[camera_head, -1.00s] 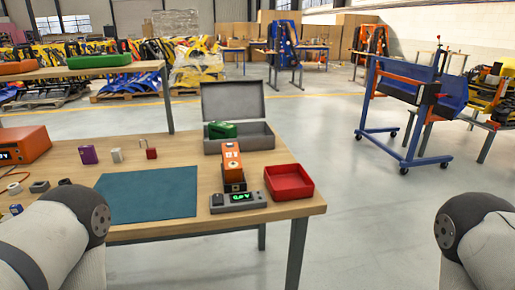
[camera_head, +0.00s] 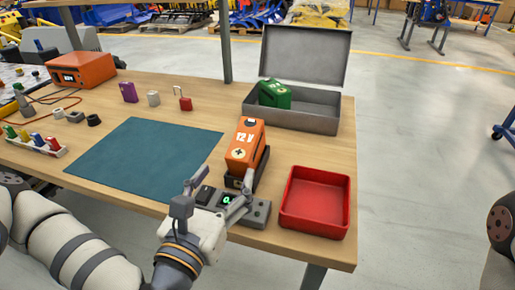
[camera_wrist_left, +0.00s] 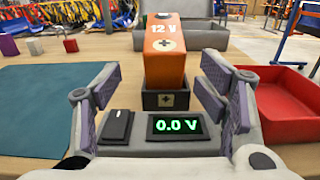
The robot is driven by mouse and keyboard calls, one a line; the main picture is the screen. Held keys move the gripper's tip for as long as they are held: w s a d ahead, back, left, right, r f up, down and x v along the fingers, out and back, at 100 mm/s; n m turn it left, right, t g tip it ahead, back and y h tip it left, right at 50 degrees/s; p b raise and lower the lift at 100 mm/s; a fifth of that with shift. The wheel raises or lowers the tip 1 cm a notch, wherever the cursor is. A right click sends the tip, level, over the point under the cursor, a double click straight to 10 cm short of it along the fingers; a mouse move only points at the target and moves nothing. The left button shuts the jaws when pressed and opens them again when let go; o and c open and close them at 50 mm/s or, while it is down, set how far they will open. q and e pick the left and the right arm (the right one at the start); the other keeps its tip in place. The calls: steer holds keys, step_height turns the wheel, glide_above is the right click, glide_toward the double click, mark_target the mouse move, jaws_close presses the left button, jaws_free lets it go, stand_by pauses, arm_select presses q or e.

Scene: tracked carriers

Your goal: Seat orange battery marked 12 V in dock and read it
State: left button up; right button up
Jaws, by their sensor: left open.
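The orange battery (camera_head: 243,146), marked 12 V with a plus sign, stands upright at the dark dock (camera_head: 234,183), which bears its own plus sign. It also shows in the left wrist view (camera_wrist_left: 164,62), above the dock (camera_wrist_left: 166,101). I cannot tell how deep it sits. The grey meter in front has a green display (camera_wrist_left: 177,126) reading 0.0 V and a dark rocker switch (camera_wrist_left: 117,126). My left gripper (camera_head: 223,176) is open and empty over the meter. Its fingers spread on either side, short of the battery and not touching it. My right gripper is out of view.
A red tray (camera_head: 345,205) stands close right of the meter. An open grey case (camera_head: 300,118) holding a green battery (camera_head: 275,94) is behind. The teal mat (camera_head: 145,158) lies clear at left. Small blocks and a padlock stand beyond it.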

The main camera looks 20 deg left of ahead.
mark_target(233, 165)
arm_select(q)
steer(key=w+b, duration=0.2)
steer(key=w+f+b, duration=0.1)
steer(key=w+b, duration=0.1)
steer(key=w, duration=0.1)
steer(key=shift+w+a+b, duration=0.1)
steer(key=shift+w+b, duration=0.25)
steer(key=shift+w+d+r+b, duration=0.15)
steer(key=shift+w+r+b, duration=0.2)
steer(key=shift+w, duration=0.2)
steer(key=shift+w+d+r+b, duration=0.1)
steer(key=shift+w+r+b, duration=0.1)
steer(key=shift+w+b, duration=0.3)
steer(key=w, duration=0.1)
steer(key=w+r+p, duration=0.1)
steer(key=w, duration=0.1)
steer(key=shift+d+r, duration=0.2)
steer(key=shift+w, duration=0.3)
steer(key=shift+f, duration=0.1)
jaws_close()
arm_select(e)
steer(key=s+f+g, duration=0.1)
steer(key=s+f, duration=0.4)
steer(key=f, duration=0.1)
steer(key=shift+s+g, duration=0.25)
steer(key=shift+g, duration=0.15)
